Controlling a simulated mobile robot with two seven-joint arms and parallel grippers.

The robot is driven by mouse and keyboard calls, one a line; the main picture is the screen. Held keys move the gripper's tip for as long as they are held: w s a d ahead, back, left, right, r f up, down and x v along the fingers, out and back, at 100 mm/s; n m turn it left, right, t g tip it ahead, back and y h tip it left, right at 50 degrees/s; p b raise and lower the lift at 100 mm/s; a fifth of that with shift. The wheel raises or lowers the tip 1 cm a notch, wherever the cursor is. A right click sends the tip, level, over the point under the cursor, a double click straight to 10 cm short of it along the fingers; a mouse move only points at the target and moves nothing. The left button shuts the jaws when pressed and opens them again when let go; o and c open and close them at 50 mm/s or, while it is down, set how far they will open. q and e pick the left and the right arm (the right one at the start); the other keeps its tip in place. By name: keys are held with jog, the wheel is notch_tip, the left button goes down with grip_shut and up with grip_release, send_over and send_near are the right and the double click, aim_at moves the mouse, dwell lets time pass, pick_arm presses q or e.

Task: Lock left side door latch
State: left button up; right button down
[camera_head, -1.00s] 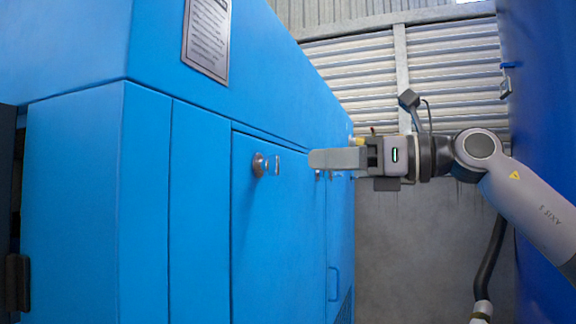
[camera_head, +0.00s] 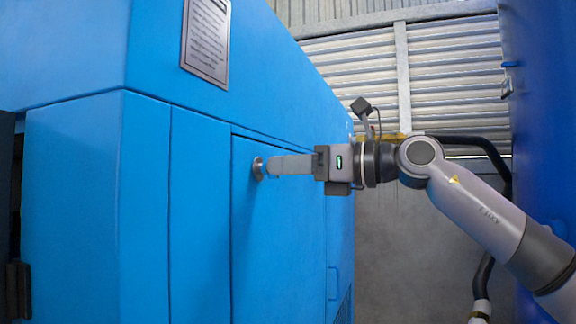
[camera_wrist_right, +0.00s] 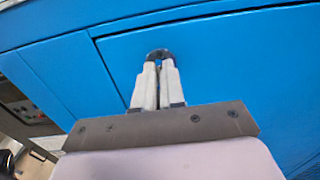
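The left side door latch is a round metal piece with a small handle on the blue door (camera_head: 275,240), near its upper left corner. Its round base (camera_head: 258,168) shows just left of my right gripper's tips. My right gripper (camera_head: 272,167) points left and reaches the latch, hiding its handle. In the right wrist view, the two pale fingers (camera_wrist_right: 158,75) stand close together with a narrow gap, their tips at the dark latch (camera_wrist_right: 160,53). They look shut on its handle, though the contact is small and hard to see. My left gripper is not in view.
The blue cabinet carries a printed plate (camera_head: 206,38) above the door. A door pull (camera_head: 333,283) sits lower to the right. A blue wall (camera_head: 545,120) stands close on the right, leaving a narrow aisle before a slatted wall (camera_head: 455,75).

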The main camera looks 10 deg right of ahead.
jog(key=shift+m, duration=0.4)
jog(key=shift+w+d+f+m+p, duration=0.15)
jog(key=shift+m+p, duration=1.3)
jog(key=shift+m, duration=2.85)
jog(key=shift+w+a+f+m+p, duration=0.1)
jog(key=shift+m+p, duration=1.3)
jog(key=shift+m, duration=2.9)
jog(key=c, duration=1.2)
grip_release()
jog(key=shift+d, duration=0.1)
